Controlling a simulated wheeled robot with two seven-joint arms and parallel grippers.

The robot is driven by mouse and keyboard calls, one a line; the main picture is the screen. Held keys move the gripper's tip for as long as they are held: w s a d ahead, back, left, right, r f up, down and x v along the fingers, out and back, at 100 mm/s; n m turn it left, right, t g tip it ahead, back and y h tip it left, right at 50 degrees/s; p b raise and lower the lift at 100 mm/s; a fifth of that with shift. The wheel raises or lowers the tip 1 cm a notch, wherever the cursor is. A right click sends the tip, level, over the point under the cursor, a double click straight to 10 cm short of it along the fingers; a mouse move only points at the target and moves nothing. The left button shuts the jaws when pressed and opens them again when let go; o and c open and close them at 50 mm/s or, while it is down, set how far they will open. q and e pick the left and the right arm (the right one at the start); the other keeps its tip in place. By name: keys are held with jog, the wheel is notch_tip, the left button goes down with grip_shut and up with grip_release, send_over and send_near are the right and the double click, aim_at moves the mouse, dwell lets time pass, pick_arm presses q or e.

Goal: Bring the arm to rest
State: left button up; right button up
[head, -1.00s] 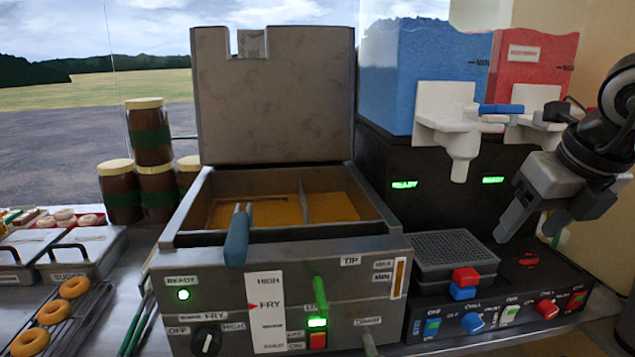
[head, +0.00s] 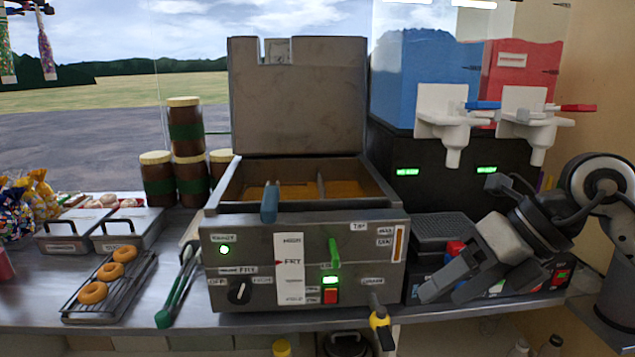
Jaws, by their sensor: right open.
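My right gripper (head: 441,296) is open and empty at the right, its fingers pointing down and to the left in front of the slush machine's control panel (head: 562,277). It hides much of that panel and part of the dark drip tray (head: 443,228). My right arm comes in from the right edge. I cannot tell whether the fingers touch the panel. My left gripper is not in view.
The fryer (head: 262,228) stands in the middle with its lid up. A drain tap with a yellow part (head: 380,318) sticks out at its front. Left are a doughnut rack (head: 108,286), green tongs (head: 178,290), topping bins (head: 125,233) and stacked jars (head: 187,135).

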jog(key=s+a+m+y, duration=0.2)
jog(key=a+y, duration=0.4)
jog(key=s+a+m+y, duration=0.2)
jog(key=s+a+y, duration=0.1)
jog(key=a+y, duration=0.35)
jog(key=w+d+f+m+t+h, duration=0.2)
jog(key=d+f+m+t+h, duration=0.35)
jog(key=m, duration=0.75)
jog(key=w+d+f+m+t+h, duration=0.2)
jog(key=f+m+t+h, duration=0.4)
jog(key=f+m+t, duration=0.6)
jog(key=s+d+f+m+g+h, duration=0.2)
jog(key=s+f+m+g+h, duration=0.3)
jog(key=s+f+m+g, duration=0.3)
jog(key=s+f+g, duration=0.1)
jog(key=s+f, duration=0.3)
jog(key=f, duration=0.4)
jog(key=shift+s+m, duration=0.3)
